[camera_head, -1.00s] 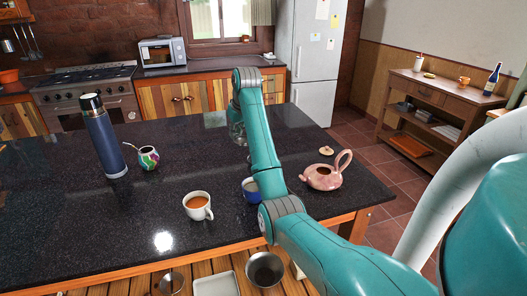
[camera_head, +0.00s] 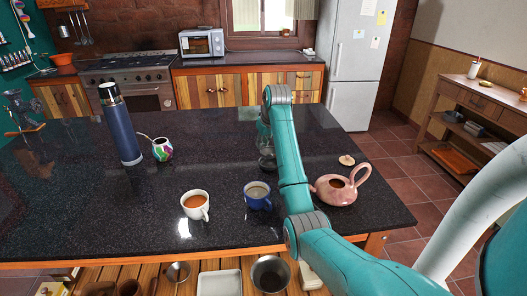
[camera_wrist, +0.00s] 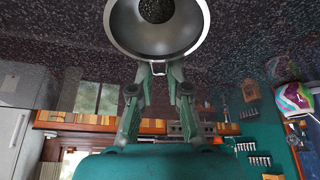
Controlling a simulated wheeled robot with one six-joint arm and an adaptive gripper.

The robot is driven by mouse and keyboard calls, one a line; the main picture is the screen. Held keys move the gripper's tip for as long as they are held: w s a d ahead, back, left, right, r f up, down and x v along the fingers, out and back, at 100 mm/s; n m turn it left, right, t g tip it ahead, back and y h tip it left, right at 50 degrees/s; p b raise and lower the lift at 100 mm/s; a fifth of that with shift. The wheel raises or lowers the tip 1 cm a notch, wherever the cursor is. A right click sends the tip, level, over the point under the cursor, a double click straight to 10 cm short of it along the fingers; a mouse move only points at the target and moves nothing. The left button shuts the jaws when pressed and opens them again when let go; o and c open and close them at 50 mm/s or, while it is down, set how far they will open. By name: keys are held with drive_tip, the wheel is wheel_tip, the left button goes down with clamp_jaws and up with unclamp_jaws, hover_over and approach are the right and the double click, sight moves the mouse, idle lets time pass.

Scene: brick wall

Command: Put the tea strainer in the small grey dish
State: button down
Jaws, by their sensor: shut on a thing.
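The tea strainer (camera_wrist: 190,42), a round metal bowl with a dark middle, fills the top of the wrist view. My gripper (camera_wrist: 159,72) is shut on the small tab at its rim. In the head view, my gripper (camera_head: 266,148) is partly hidden behind my arm, above the dark counter, and the strainer is hard to make out there. A shallow pale grey rectangular dish (camera_head: 219,285) lies on the wooden slats below the counter's near edge, cut by the picture's bottom. I cannot tell for certain that it is the small grey dish.
On the dark counter (camera_head: 100,215) stand a blue flask (camera_head: 122,130), a colourful gourd cup (camera_head: 162,150), a white cup (camera_head: 195,205), a blue mug (camera_head: 257,197) and a pink teapot (camera_head: 335,190). A metal bowl (camera_head: 271,274) is beside the dish.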

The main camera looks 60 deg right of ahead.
drive_tip(key=shift+f, duration=1.85)
drive_tip(key=shift+f, duration=0.1)
drive_tip(key=c, duration=1.1)
unclamp_jaws()
drive_tip(key=shift+c, duration=0.2)
